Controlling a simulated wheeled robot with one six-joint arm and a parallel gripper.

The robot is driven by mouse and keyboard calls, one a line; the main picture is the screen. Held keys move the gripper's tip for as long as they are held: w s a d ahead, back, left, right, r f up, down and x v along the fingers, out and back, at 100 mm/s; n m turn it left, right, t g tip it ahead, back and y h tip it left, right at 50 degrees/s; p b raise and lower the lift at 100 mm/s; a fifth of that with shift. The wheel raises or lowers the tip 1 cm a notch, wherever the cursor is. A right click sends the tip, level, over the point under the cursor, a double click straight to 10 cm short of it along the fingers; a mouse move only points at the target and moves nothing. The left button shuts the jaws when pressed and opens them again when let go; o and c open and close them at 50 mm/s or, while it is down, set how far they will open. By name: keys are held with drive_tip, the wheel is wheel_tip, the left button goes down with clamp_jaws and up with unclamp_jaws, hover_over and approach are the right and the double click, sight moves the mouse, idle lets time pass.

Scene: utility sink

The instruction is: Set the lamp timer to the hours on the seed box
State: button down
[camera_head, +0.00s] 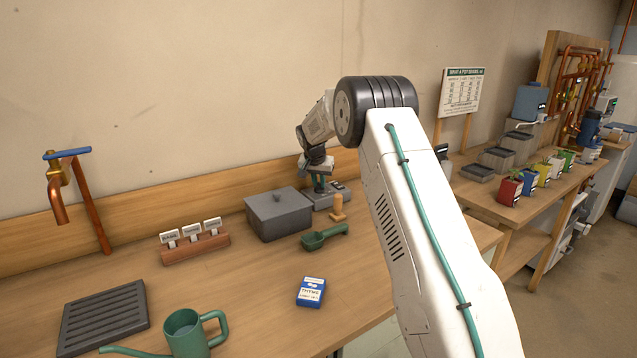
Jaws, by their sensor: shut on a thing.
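The seed box (311,292) is a small blue and white box lying on the wooden bench near the front middle. Its label seems to read "THYME"; the smaller line with the hours is too small to read surely. The lamp timer (324,202) appears to be the low grey device at the back of the bench, right of a grey lidded box. My gripper (319,183) points down at the timer's top and is shut on a part of it, probably its dial. The jaws hide that part, and the setting cannot be read.
The grey lidded box (278,214) stands close left of the timer. A wooden peg-like tool (337,208) and a green scoop (323,238) lie just in front. A label rack (195,246), a green watering can (187,335) and a slotted tray (104,316) are further left.

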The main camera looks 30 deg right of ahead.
drive_tip(key=m+g+h, duration=0.1)
drive_tip(key=m, duration=0.2)
drive_tip(key=shift+w+a+m, duration=0.1)
drive_tip(key=shift+m, duration=0.3)
drive_tip(key=m+g, duration=0.1)
drive_tip(key=m, duration=0.2)
drive_tip(key=shift+w+m, duration=0.1)
drive_tip(key=shift+m, duration=0.2)
drive_tip(key=m+g, duration=0.1)
drive_tip(key=m, duration=0.2)
drive_tip(key=m+g, duration=0.1)
drive_tip(key=m, duration=0.2)
drive_tip(key=shift+w+g, duration=0.15)
drive_tip(key=shift+g, duration=0.25)
drive_tip(key=shift+m, duration=0.3)
drive_tip(key=c, duration=1.4)
unclamp_jaws()
drive_tip(key=v, duration=0.7)
drive_tip(key=shift+r, duration=0.35)
